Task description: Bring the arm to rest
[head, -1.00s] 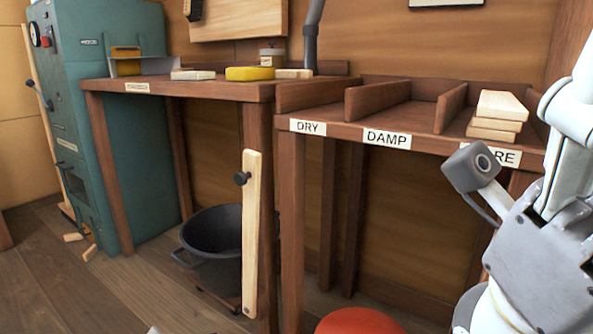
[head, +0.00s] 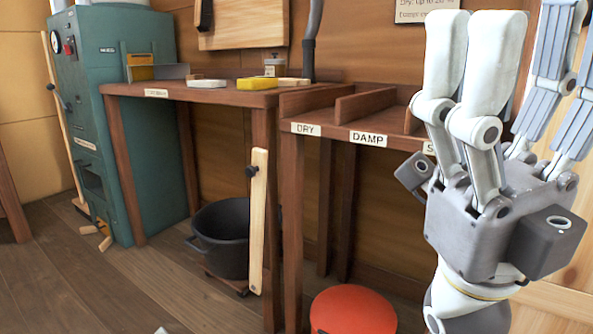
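My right gripper (head: 518,70) stands upright at the right of the head view, its fingers pointing up. The fingers are spread apart, with grey pads showing on the far ones, and nothing is seen between them. Its grey palm and white wrist show below. It appears in front of the right end of the sorting shelf (head: 345,131) and hides most of the third label and that bay.
A workbench (head: 200,94) holds a yellow item (head: 256,83) and pale blocks. A black pot (head: 222,238) stands below. A red round-topped stool (head: 353,312) is near the wrist in the picture. A teal machine (head: 125,130) stands left. Floor at lower left is mostly clear.

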